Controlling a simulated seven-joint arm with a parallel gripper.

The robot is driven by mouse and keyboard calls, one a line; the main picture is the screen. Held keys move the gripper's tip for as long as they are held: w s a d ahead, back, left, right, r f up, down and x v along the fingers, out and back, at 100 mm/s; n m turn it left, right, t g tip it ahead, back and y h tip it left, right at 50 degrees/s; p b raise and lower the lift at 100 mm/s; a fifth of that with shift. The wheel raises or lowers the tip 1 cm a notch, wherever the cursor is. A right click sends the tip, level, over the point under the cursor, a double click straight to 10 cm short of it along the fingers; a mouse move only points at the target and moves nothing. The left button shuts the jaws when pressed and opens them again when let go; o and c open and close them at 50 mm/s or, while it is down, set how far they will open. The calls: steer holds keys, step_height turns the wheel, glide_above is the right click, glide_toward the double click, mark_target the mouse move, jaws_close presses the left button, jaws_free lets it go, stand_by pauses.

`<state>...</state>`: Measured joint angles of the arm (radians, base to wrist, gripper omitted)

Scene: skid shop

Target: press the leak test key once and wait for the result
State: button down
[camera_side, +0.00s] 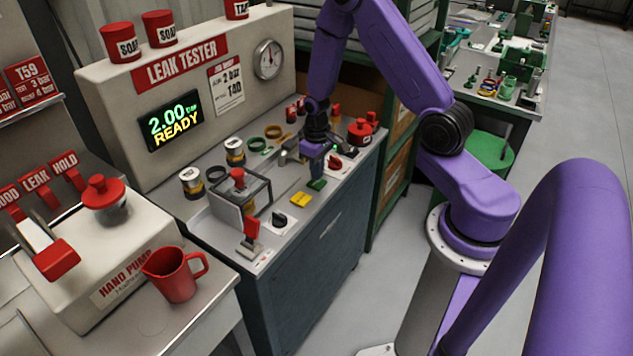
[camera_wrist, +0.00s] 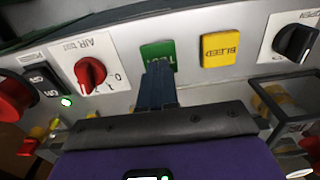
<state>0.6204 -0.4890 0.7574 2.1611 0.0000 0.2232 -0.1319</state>
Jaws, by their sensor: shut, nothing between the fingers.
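The leak tester (camera_side: 175,95) has a screen (camera_side: 174,121) reading "2.00 bar READY". Its green TEST key (camera_wrist: 158,52) is on the sloped panel and also shows in the side view (camera_side: 317,185). The yellow BLEED key (camera_wrist: 221,48) is beside it, also in the side view (camera_side: 300,199). My gripper (camera_side: 317,176) is shut and empty, pointing down just at the green key. In the wrist view its fingertips (camera_wrist: 157,68) overlap the lower part of the green key and its lettering. I cannot tell whether they touch it.
A red AIR knob (camera_wrist: 90,73) and a black switch with a lit green lamp (camera_wrist: 66,102) are left of the key in the wrist view. A black knob (camera_wrist: 296,42) is on the right. A clear-sided guard box (camera_side: 240,198) surrounds a red button.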

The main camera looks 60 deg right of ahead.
mark_target(317, 182)
steer(key=shift+f, duration=1.1)
stand_by(0.5)
steer(key=shift+r, duration=0.1)
step_height(317, 182, up, 8)
stand_by(1.1)
